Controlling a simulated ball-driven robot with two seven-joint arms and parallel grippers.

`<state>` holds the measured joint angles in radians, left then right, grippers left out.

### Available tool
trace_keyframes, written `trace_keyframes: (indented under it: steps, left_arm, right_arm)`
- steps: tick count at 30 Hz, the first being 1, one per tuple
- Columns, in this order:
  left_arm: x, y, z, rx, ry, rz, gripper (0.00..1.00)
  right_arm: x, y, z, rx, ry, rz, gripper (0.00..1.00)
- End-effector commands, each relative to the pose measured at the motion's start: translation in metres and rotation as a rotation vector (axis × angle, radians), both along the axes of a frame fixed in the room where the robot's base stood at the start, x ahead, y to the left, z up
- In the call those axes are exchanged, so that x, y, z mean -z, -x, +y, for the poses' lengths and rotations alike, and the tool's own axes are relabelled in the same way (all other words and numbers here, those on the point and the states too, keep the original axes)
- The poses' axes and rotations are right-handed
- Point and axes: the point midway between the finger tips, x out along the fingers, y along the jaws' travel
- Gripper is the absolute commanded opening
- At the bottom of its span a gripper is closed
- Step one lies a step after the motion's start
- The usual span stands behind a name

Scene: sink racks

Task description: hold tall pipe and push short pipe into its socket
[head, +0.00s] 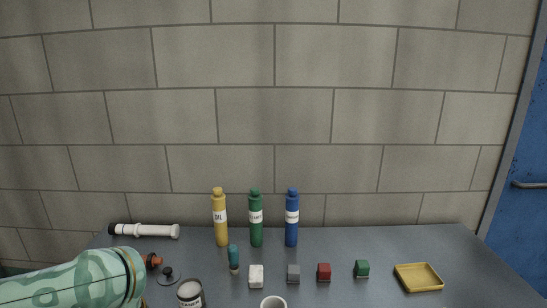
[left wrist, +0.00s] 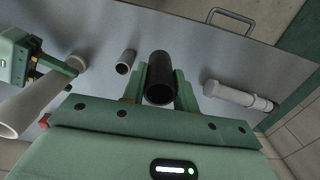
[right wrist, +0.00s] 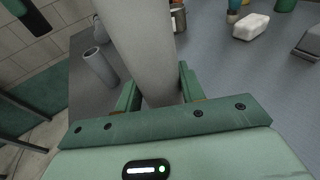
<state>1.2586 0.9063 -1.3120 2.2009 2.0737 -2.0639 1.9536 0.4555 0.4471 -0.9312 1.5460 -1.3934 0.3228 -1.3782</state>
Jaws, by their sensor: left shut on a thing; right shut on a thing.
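My left gripper (left wrist: 160,92) is shut on a black hollow pipe (left wrist: 160,68), whose open end faces the left wrist camera. My right gripper (right wrist: 160,95) is shut on a long pale pipe (right wrist: 145,45), which runs up through the right wrist view. That pale pipe (left wrist: 32,105) and my right gripper also show at the left of the left wrist view. The two held pipes are apart. I cannot tell whether their hidden ends sit in anything. In the head view only my left arm shows; both grippers are out of sight there.
A small grey hollow pipe (left wrist: 126,62) stands near the held pipes.

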Motion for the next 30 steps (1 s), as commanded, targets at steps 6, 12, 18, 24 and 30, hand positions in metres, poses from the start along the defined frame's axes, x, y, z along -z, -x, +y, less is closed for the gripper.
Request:
trace_keyframes:
  steps: [6,12,18,24,30]
  left_arm:
    - [0.0,0.0,0.0,0.0,0.0,0.0,0.11]
    - [-0.012,-0.009,-0.008,0.019,0.0,-0.008,0.11]
    - [-0.059,-0.046,-0.068,0.11,0.0,-0.018,0.11]
    - [-0.121,-0.085,-0.153,0.12,-0.001,-0.019,0.11]
    - [-0.153,-0.099,-0.205,0.042,-0.002,-0.019,0.11]
  right_arm:
    - [0.0,0.0,0.0,0.0,0.0,0.0,0.19]
    - [0.0,0.0,0.0,0.0,0.0,0.0,0.19]
    - [0.0,0.0,0.0,0.0,0.0,0.0,0.19]
    - [0.0,0.0,0.0,0.0,0.0,0.0,0.19]
    - [0.0,0.0,0.0,0.0,0.0,0.0,0.19]
